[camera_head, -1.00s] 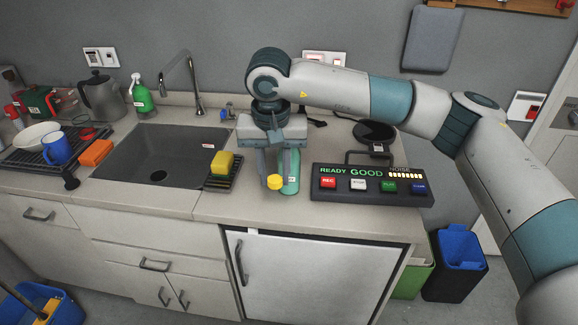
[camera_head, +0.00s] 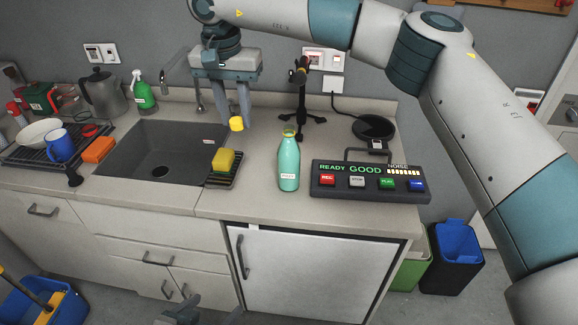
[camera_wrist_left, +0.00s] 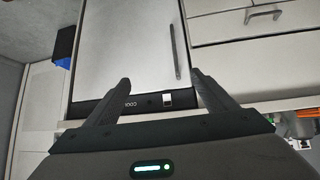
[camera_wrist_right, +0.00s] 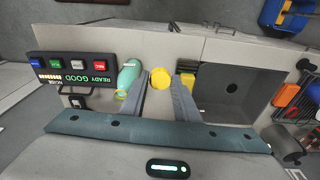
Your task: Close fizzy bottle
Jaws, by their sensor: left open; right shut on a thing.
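The teal fizzy bottle (camera_head: 289,163) stands upright on the counter, left of the button panel; its yellow-rimmed mouth shows no cap on it. It also shows in the right wrist view (camera_wrist_right: 127,76). My right gripper (camera_head: 236,122) is shut on a yellow cap (camera_head: 236,124) and holds it in the air, left of and above the bottle. The cap shows between the fingertips in the right wrist view (camera_wrist_right: 160,78). My left gripper (camera_wrist_left: 160,88) is open and empty, low in front of the cabinets; only a bit of it shows at the bottom of the head view.
A button panel (camera_head: 371,182) reading "READY GOOD" lies right of the bottle. A black stand (camera_head: 301,100) is behind the bottle. A yellow sponge (camera_head: 223,160) on a small rack sits beside the sink (camera_head: 160,158). Counter in front of the bottle is clear.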

